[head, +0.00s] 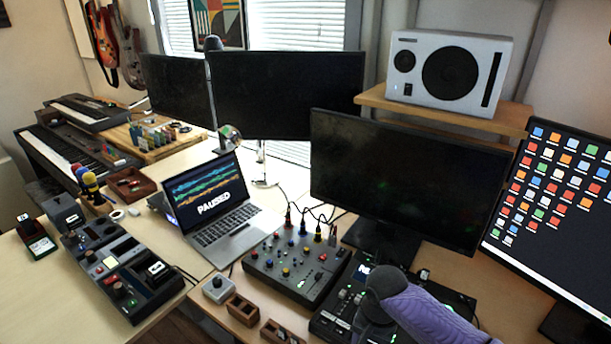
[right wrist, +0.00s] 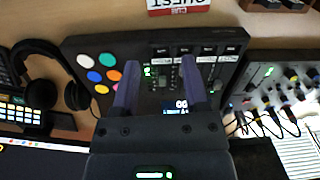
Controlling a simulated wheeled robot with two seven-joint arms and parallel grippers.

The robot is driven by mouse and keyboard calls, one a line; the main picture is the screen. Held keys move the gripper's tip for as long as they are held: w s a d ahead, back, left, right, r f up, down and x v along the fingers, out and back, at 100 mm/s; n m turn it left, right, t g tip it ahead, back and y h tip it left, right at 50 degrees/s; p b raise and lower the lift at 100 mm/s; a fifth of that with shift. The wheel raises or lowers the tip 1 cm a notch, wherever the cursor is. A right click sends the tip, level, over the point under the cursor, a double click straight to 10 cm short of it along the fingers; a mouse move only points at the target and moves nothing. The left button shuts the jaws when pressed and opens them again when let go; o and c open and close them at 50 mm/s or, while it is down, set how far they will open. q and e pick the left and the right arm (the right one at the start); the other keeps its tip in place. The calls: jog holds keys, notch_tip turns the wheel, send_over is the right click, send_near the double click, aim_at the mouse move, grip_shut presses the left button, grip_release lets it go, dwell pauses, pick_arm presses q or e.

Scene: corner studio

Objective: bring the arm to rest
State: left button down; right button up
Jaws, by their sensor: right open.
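My right arm (head: 425,312), with a purple sleeve, comes in from the bottom right of the head view and bends down over a dark control panel (head: 328,325). In the right wrist view my right gripper (right wrist: 160,78) is open, with two purple fingers apart and nothing between them. Below them lies the panel (right wrist: 120,50), with coloured round pads, faders and a small lit display. I cannot tell how high the fingers are above it. My left gripper is not in view.
A mixer (head: 290,267) with cables stands left of the panel, beside an open laptop (head: 215,205). A large dark monitor (head: 400,180) stands behind. Small wooden boxes (head: 243,309) lie at the front edge. The right wrist view shows headphones (right wrist: 20,55) beside the panel.

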jog(key=s+a+f+n+y, duration=0.2)
jog(key=s+a+n, duration=0.45)
jog(key=s, duration=0.35)
jog(key=s+d+r+n+t+h, duration=0.1)
jog(key=s+d+r+t+h, duration=0.2)
jog(key=s+d, duration=0.7)
jog(key=s+f+g+b, duration=0.1)
jog(key=s+f, duration=0.1)
jog(key=f, duration=0.8)
jog(key=s+f, duration=0.2)
jog(key=f, duration=0.8)
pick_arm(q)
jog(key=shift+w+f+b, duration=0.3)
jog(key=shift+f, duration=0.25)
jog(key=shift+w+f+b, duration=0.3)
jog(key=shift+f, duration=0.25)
pick_arm(e)
jog(key=s+d+f+g, duration=0.1)
jog(key=s+d+f, duration=0.1)
jog(key=s+f, duration=0.6)
jog(key=s+n, duration=0.1)
jog(key=s, duration=0.3)
jog(key=shift+d+f, duration=0.25)
jog(key=shift+f, duration=0.05)
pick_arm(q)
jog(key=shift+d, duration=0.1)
pick_arm(e)
jog(key=shift+s, duration=0.1)
